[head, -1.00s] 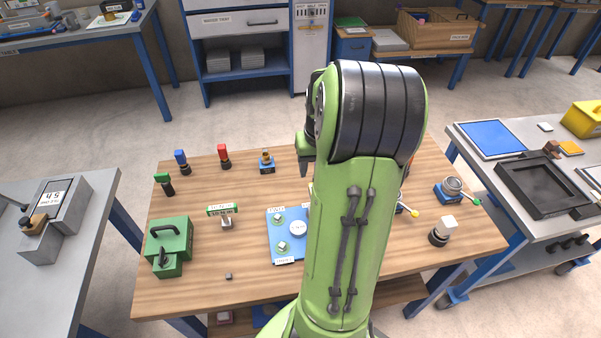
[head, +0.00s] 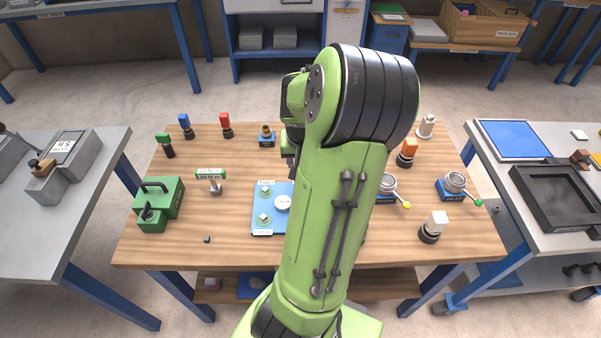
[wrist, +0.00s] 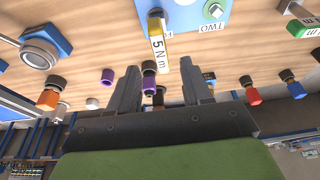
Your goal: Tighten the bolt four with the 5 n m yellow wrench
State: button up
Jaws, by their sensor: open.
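The yellow wrench (wrist: 160,60), labelled 5 N m, shows in the wrist view with its near end between and just beyond my fingertips. My gripper (wrist: 161,75) is open, its two fingers apart on either side of the wrench, with no visible contact. The wrench's far end reaches the edge of the blue bolt plate (wrist: 183,12), next to a partly covered label starting "FO". I cannot tell whether it sits on a bolt there. Another bolt (wrist: 215,10) is near the label "TWO". In the head view the blue plate (head: 259,228) is partly hidden by my arm, which also hides the wrench.
Green (head: 166,150), blue (head: 185,127) and red (head: 226,125) handled tools stand at the back left. A green case (head: 165,195) and a green-labelled wrench (head: 213,178) are left of the plate. Purple tools (wrist: 150,80) show beyond my fingers.

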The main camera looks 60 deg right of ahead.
jog(key=b+x, duration=0.2)
jog(key=x, duration=0.6)
jog(key=shift+w+d+f, duration=0.1)
jog(key=shift+f, duration=0.25)
jog(key=shift+c, duration=0.3)
